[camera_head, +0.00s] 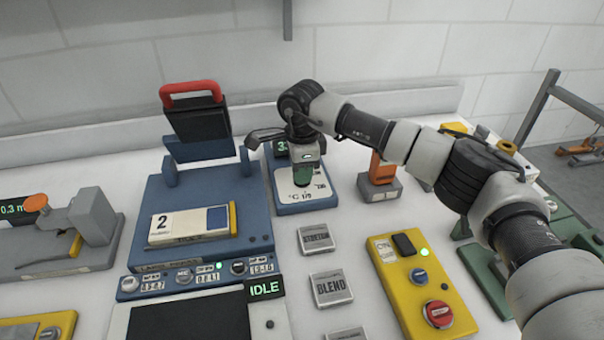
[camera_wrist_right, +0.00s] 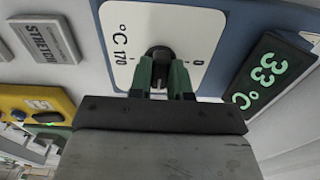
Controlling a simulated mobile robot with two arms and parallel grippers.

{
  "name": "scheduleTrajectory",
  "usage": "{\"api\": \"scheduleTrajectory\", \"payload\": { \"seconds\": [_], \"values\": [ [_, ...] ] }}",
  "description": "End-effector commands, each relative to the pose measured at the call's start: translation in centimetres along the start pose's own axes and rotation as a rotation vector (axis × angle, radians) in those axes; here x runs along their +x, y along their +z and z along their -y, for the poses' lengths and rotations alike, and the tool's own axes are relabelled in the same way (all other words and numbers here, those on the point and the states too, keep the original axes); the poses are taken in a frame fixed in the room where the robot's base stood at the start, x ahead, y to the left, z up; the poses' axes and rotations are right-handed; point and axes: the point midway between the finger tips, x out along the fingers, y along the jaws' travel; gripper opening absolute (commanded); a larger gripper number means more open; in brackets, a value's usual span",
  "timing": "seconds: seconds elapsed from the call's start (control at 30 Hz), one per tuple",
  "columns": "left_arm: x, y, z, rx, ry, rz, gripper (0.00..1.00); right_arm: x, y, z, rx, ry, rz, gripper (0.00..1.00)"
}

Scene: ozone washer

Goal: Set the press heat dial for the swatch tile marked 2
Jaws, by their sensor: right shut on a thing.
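The tile marked 2 (camera_head: 163,224) lies flat on the blue press bed (camera_head: 236,192), with a dark blue swatch at its right. The heat dial panel (camera_head: 318,191) stands right of the press, with a white °C scale face. In the right wrist view, the black dial knob (camera_wrist_right: 159,53) sits between the green fingertips of my right gripper (camera_wrist_right: 161,78), which is shut on it. My right gripper (camera_head: 303,174) hides the knob in the head view. The green display (camera_wrist_right: 268,76) reads 33 °C. My left gripper is not in view.
The press lid with a red handle (camera_head: 191,88) is raised. STRETCH (camera_head: 316,239) and BLEND (camera_head: 331,288) plates lie in front of the dial panel. A yellow control box (camera_head: 403,276) stands right of them. A status display (camera_head: 265,289) reads IDLE.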

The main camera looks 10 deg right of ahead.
Motion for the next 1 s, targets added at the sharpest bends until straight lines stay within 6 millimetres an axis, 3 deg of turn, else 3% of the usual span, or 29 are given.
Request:
{"api": "scheduleTrajectory", "payload": {
  "seconds": [0.5,1.0],
  "values": [
    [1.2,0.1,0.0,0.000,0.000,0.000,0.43,-0.1,-0.1,0.1,0.394,-0.004,-0.001,0.00],
    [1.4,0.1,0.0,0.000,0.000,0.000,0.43,-0.2,-0.1,0.1,0.504,-0.003,0.000,0.00]
  ]
}}
